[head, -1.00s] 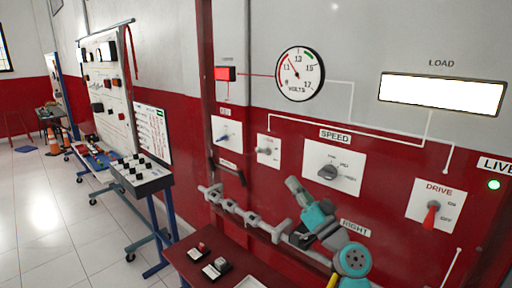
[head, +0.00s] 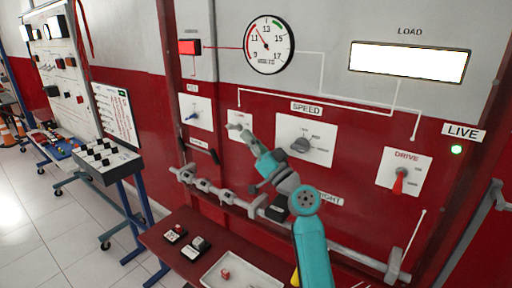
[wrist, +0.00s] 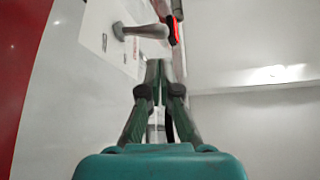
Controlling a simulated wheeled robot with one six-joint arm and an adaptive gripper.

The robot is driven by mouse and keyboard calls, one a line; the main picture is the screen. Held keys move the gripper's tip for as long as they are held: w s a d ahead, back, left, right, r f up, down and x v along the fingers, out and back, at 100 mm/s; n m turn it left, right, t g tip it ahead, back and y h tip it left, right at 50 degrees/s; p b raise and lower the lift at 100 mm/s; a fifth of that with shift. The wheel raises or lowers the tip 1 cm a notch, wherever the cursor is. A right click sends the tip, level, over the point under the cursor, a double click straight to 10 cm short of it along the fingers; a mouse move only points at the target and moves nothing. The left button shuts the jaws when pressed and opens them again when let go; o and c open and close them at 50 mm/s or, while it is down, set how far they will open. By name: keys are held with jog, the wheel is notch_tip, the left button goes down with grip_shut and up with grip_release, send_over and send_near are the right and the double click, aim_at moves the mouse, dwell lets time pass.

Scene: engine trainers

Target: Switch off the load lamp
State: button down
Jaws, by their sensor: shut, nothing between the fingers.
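The load lamp (head: 409,62) is a white rectangle glowing brightly under the word LOAD, at the upper right of the head view. A white line runs from it to a small white switch plate (head: 233,118) left of the SPEED panel. The plate's small grey lever (head: 236,127) points left; its lettering is too small to read. My gripper (head: 246,136) is shut and empty, with its tips just below and right of that lever. In the wrist view a grey lever (wrist: 143,31) stands out from a white plate just beyond my gripper's tips (wrist: 159,64). Contact is not visible.
The grey SPEED knob (head: 301,145) is close right of my gripper. The red DRIVE lever (head: 399,181) is farther right, and a blue-handled switch (head: 192,115) is left. A grey rail (head: 225,196) and a red bench (head: 176,257) lie below.

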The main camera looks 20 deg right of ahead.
aim_at(240, 128)
jog(key=shift+x, duration=2.2)
jog(key=shift+s+a+f+n+g+y, duration=0.1)
jog(key=shift+f+n+g+y, duration=0.15)
jog(key=shift+n+y, duration=0.5)
jog(key=shift+s+f+n+g+y, duration=0.15)
jog(key=shift+n+g+y, duration=0.2)
jog(key=shift+n, duration=0.8)
jog(key=shift+w+a+f+n+y, duration=0.1)
jog(key=shift+f+n+y, duration=0.4)
jog(key=shift+f, duration=0.8)
jog(key=s+d+f, duration=0.1)
jog(key=s+d, duration=0.7)
jog(key=s, duration=0.3)
jog(key=shift+s+d+f, duration=0.25)
jog(key=shift+s+d, duration=0.15)
